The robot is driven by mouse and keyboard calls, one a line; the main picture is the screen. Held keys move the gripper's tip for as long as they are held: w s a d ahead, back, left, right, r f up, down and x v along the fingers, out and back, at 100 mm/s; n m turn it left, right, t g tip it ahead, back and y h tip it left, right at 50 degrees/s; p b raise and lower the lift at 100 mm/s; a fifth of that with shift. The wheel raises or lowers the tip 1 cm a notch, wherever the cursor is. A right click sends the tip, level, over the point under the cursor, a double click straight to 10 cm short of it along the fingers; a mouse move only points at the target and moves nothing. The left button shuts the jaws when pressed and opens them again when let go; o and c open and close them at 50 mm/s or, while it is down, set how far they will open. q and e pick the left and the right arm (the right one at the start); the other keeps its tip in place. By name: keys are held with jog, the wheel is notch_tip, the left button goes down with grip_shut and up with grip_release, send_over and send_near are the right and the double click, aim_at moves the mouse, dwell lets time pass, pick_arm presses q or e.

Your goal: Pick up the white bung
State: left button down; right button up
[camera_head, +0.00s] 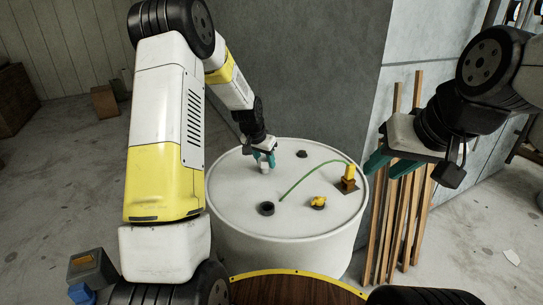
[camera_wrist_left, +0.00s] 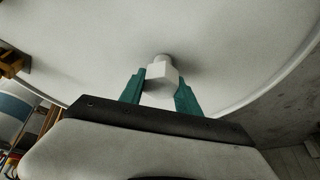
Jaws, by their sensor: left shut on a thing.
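The white bung (camera_head: 265,169) stands on the white round drum top (camera_head: 235,200), towards its left back. In the left wrist view the bung (camera_wrist_left: 161,70) shows as a pale block with a narrower top, between the teal fingers. My left gripper (camera_head: 264,158) is shut on the bung, pointing down at the drum top. It also shows in the left wrist view (camera_wrist_left: 160,92). Whether the bung touches the drum top is hard to tell. My right gripper (camera_head: 390,165) is at the right, away from the bung, with teal fingers apart and nothing visible between them.
On the drum top are a black ring (camera_head: 267,208), a yellow fitting (camera_head: 317,202), a small dark knob (camera_head: 302,154) and a green hose (camera_head: 308,176) running to a yellow block (camera_head: 349,174). Wooden slats (camera_head: 398,225) lean at the right. A grey wall (camera_head: 300,70) stands behind.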

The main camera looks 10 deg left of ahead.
aim_at(265, 159)
pick_arm(q)
jog(key=shift+r, duration=0.45)
notch_tip(265, 159, up, 3)
jog(key=shift+s, duration=0.15)
jog(key=s+d+r, duration=0.1)
jog(key=s+r, duration=0.1)
jog(key=s, duration=0.5)
jog(key=s+r, duration=0.2)
jog(key=s, duration=0.6)
jog(key=shift+s+d, duration=0.3)
jog(key=shift+d, duration=0.05)
jog(key=shift+w, duration=0.1)
